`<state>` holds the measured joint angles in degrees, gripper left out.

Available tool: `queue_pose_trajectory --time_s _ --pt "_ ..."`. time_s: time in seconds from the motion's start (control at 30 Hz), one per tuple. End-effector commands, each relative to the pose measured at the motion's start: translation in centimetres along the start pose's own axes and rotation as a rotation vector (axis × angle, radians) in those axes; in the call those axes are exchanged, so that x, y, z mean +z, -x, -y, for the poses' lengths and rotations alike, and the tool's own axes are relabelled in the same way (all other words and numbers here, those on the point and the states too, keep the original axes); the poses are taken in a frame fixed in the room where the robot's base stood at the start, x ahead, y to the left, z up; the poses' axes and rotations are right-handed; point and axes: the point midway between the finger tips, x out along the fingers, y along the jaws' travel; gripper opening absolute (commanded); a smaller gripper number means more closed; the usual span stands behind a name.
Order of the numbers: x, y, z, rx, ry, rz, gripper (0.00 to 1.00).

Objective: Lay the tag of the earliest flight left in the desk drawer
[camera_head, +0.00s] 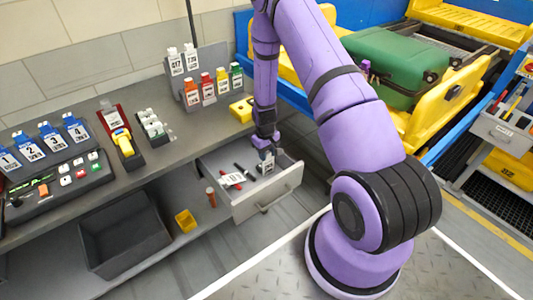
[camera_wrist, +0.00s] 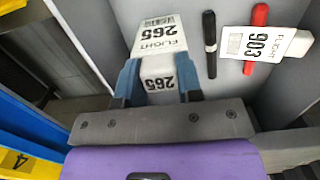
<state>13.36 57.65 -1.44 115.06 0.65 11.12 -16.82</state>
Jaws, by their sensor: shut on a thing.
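The desk drawer (camera_head: 285,196) is pulled open below the desk top. My gripper (camera_wrist: 160,82) is shut on a white tag (camera_wrist: 160,38) marked FLIGHT 265, with one blue finger on each side of it. In the head view the held tag (camera_head: 267,164) is at or just above the drawer's inside; I cannot tell if it touches the floor. Another white tag (camera_wrist: 275,44), marked 903, lies in the drawer across a red pen (camera_wrist: 259,14). It also shows in the head view (camera_head: 232,179). Two more white tags (camera_head: 176,62) (camera_head: 191,59) stand in the rack at the back.
A black pen (camera_wrist: 210,45) lies between the two tags in the drawer. A green suitcase (camera_head: 385,65) lies in a yellow tray at right.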

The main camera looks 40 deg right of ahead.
Motion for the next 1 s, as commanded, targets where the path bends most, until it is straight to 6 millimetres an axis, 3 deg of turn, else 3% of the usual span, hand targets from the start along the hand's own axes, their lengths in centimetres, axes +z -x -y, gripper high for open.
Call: queue_pose_trajectory --time_s 0.33,0.37,0.43,0.47,0.77,1.0 --pt "-0.1 -0.3 0.0 0.0 0.0 -0.001 0.0" --pt "-0.1 -0.2 0.0 0.0 0.0 -0.001 0.4" --pt "-0.1 -0.2 0.0 0.0 0.0 -0.001 0.56" --pt "-0.1 -0.2 0.0 0.0 0.0 -0.001 0.59" --pt "-0.1 0.2 0.0 0.001 0.0 -0.002 0.59" --pt "-0.1 3.5 0.0 0.001 0.0 -0.004 0.59"
